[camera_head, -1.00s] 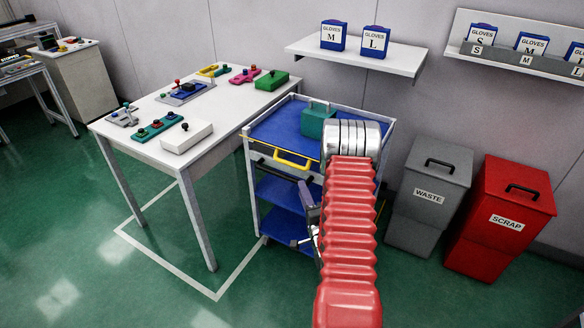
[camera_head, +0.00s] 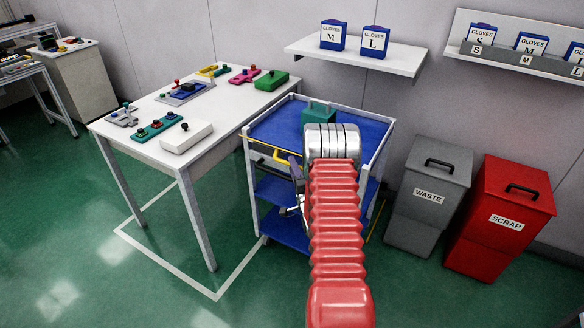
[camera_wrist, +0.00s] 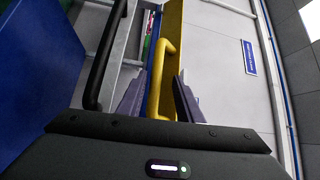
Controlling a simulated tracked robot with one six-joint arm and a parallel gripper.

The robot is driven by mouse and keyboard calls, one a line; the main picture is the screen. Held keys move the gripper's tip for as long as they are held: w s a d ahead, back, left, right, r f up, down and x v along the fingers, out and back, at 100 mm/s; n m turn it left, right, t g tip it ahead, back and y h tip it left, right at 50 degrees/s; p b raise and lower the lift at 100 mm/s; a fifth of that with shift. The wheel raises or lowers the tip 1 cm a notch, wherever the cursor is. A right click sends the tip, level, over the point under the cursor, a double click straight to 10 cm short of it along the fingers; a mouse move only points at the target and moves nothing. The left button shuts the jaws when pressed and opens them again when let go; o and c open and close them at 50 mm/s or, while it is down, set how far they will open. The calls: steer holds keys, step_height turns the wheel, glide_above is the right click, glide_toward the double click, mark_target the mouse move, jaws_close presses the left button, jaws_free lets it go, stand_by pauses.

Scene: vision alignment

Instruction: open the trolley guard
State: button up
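The blue-shelved trolley (camera_head: 272,127) stands beside the white table. Its yellow guard (camera_head: 262,151) shows at the front below the top shelf, partly behind my arm. In the wrist view the guard's yellow bar (camera_wrist: 174,18) carries a yellow loop handle (camera_wrist: 168,47). My gripper (camera_wrist: 160,80) is open, with one dark finger on each side of the handle; a gap shows on the right, and whether the left finger touches is unclear. In the head view my gripper (camera_head: 294,190) is at the trolley's front, partly hidden by my arm.
A teal box (camera_head: 318,112) stands on the trolley's top shelf. A black bar (camera_wrist: 104,55) runs left of my fingers in the wrist view. The white table (camera_head: 140,110) is left of the trolley; waste (camera_head: 428,200) and scrap (camera_head: 500,225) bins are right.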

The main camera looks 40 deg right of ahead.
steer(key=shift+w+d+r, duration=0.1)
steer(key=shift+w+d, duration=0.15)
steer(key=shift+w, duration=0.3)
jaws_close()
